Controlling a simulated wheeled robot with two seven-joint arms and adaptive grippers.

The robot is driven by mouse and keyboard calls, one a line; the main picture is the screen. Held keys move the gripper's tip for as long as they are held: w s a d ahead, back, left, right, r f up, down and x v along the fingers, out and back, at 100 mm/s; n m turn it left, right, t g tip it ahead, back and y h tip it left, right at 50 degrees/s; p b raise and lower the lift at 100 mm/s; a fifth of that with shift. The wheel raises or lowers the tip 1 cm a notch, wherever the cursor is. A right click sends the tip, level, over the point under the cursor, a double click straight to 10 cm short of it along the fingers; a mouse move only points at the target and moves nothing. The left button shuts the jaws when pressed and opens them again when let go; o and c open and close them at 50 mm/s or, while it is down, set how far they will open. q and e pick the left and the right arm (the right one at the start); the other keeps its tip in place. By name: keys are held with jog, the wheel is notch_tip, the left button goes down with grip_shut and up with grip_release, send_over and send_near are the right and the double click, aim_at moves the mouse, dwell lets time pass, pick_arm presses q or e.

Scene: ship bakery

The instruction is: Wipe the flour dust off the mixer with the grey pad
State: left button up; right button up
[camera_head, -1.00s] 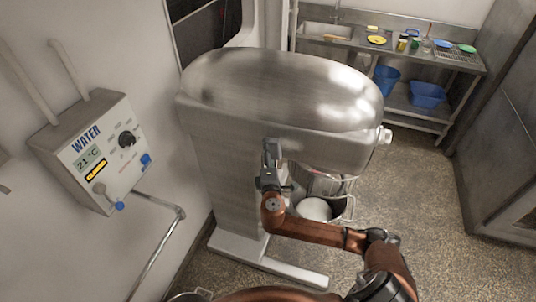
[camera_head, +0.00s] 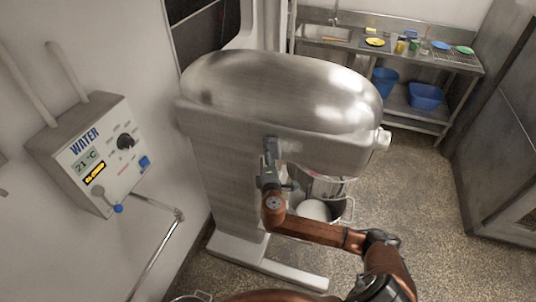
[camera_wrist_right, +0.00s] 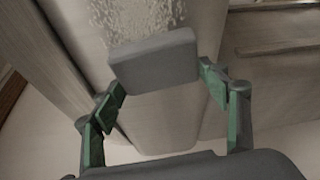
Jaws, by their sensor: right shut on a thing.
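The mixer (camera_head: 265,90) is a large brushed-metal machine with a rounded head, upright in the middle of the head view. My right gripper (camera_head: 270,155) is at the side of the mixer, just below the head. In the right wrist view my right gripper (camera_wrist_right: 166,82) is shut on the grey pad (camera_wrist_right: 155,60), a flat block between its fingertips. A patch of pale speckled flour dust (camera_wrist_right: 135,18) shows on the mixer surface just beyond the pad. Whether the pad touches the surface I cannot tell. My left gripper is not in view.
A water control box (camera_head: 95,150) with a pipe (camera_head: 160,240) is on the left wall. A metal bowl (camera_head: 322,212) with white contents stands under the mixer head. A steel bench (camera_head: 445,62) with dishes and blue tubs is at the back right. The floor (camera_head: 415,200) on the right is clear.

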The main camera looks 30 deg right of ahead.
aim_at(277, 152)
jog(key=shift+w+d, duration=0.1)
jog(key=shift+d, duration=0.05)
jog(key=shift+s+d+p, duration=0.45)
jog(key=shift+s+d, duration=0.6)
jog(key=shift+s, duration=0.3)
jog(key=shift+s+d+p, duration=0.45)
jog(key=shift+s+d, duration=2)
jog(key=shift+s, duration=0.3)
jog(key=shift+d, duration=0.1)
jog(key=shift+w+r, duration=0.1)
